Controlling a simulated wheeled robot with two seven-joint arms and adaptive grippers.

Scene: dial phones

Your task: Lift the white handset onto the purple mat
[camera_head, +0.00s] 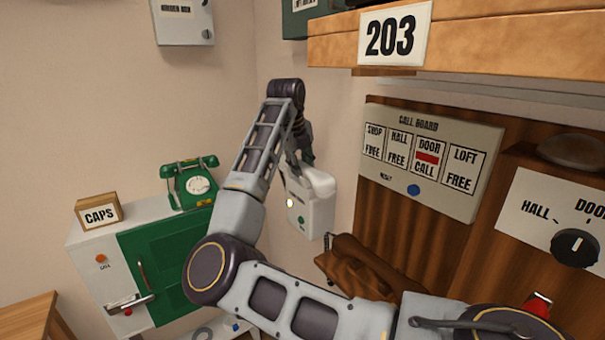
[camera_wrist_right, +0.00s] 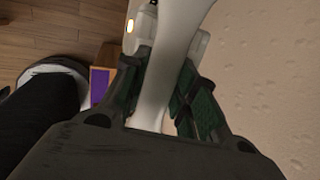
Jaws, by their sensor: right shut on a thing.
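The white handset (camera_head: 319,182) shows at the top of a white wall phone (camera_head: 311,214), left of the brown call board panel. My right gripper (camera_head: 303,166) reaches it from above and is shut on it. In the right wrist view the handset (camera_wrist_right: 167,68) runs between the two dark fingers with green pads. The white phone body shows close behind it; I cannot tell whether the handset is clear of its cradle. A purple patch (camera_wrist_right: 99,84), apparently the mat, lies lower down at the left of that view. My left gripper is not in view.
A brown handset (camera_head: 365,268) juts out right of the white phone. The call board (camera_head: 428,157) and a wooden shelf (camera_head: 460,55) are on the right. A green dial phone (camera_head: 193,185) and a CAPS box (camera_head: 99,211) stand on a cabinet (camera_head: 165,262) at left.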

